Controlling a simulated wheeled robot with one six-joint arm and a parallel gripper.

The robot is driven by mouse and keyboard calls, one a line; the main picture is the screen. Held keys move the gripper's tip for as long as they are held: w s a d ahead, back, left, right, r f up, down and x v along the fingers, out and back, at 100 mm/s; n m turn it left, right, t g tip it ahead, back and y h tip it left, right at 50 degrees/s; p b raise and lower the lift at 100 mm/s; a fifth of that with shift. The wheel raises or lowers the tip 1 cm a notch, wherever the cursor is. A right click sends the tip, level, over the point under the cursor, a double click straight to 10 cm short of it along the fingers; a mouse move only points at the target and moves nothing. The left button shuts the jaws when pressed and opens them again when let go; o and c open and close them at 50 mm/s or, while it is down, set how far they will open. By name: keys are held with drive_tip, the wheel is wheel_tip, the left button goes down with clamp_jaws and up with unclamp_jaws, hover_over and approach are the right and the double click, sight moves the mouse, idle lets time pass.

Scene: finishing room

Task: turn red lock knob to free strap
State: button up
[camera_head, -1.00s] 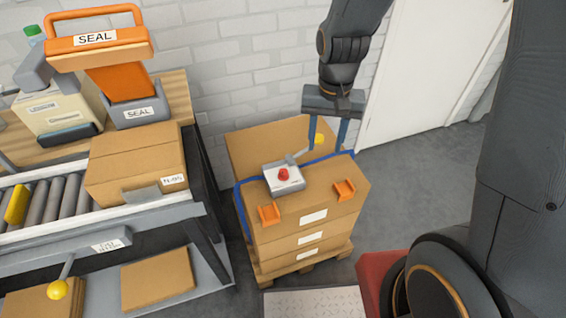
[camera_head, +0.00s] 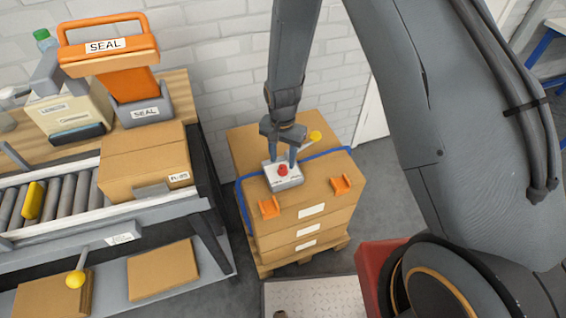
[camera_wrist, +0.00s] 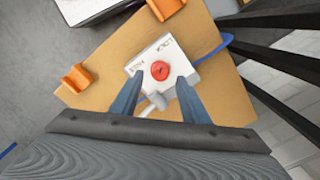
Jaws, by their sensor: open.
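The red lock knob (camera_head: 283,170) sits on top of a pale grey lock box (camera_head: 287,183) on the stacked cartons. In the wrist view the knob (camera_wrist: 160,70) is round with a small dark mark, and the box (camera_wrist: 150,54) has lettering that reads "LOCK" on one side; a second word is hard to read. The blue strap (camera_head: 328,155) runs across the carton top to the box and down the left side. My gripper (camera_head: 282,160) is open above the box, one finger on each side of the knob. Contact with the knob cannot be told.
Two orange brackets (camera_head: 269,207) (camera_head: 341,184) stand on the carton's front edge. A roller conveyor (camera_head: 50,203) with a carton (camera_head: 145,165) and an orange-handled sealer (camera_head: 110,50) are at left.

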sight(283, 167)
drive_tip(key=shift+f, duration=1.65)
drive_tip(key=shift+c, duration=0.3)
clamp_jaws()
